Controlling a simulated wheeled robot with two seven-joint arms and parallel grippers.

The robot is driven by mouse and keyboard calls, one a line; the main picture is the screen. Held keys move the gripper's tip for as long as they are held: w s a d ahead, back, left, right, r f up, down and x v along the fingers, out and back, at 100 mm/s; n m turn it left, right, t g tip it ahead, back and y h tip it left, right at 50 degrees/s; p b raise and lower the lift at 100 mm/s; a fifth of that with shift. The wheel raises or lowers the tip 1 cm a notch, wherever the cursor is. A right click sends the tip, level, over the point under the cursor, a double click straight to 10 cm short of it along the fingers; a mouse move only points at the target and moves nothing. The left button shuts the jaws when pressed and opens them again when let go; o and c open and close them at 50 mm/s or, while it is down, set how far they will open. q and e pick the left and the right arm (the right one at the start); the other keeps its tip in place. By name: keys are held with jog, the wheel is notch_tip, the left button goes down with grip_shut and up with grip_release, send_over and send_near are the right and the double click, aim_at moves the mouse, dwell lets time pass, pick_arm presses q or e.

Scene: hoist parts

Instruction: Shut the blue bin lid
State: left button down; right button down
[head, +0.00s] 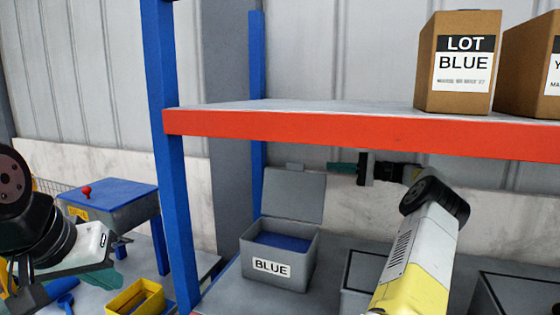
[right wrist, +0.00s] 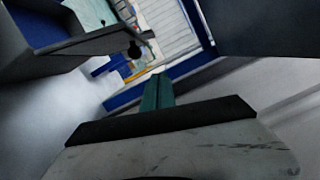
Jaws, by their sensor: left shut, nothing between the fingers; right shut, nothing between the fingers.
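The blue bin is a grey box (head: 278,268) with a "BLUE" label on its front, on the lower shelf in the head view. Blue contents show inside. Its grey lid (head: 294,196) stands open, raised at the back edge. My right gripper (head: 336,168) has teal fingers, shut and empty, pointing left just right of the lid's upper edge; I cannot tell whether they touch. The shut fingers also show in the right wrist view (right wrist: 157,90). My left gripper (head: 98,281) is at the lower left, shut and empty, well away from the bin.
The red-edged upper shelf (head: 300,125) lies above my right gripper and carries a "LOT BLUE" carton (head: 458,62). Another grey bin (head: 362,272) stands right of the blue bin, partly behind my right arm. A blue post (head: 172,165) stands left. A yellow bin (head: 136,298) is lower left.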

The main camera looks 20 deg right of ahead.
jog(key=w+a+r, duration=0.1)
jog(key=a, duration=1)
jog(key=shift+a+r, duration=0.2)
jog(key=shift+r, duration=0.15)
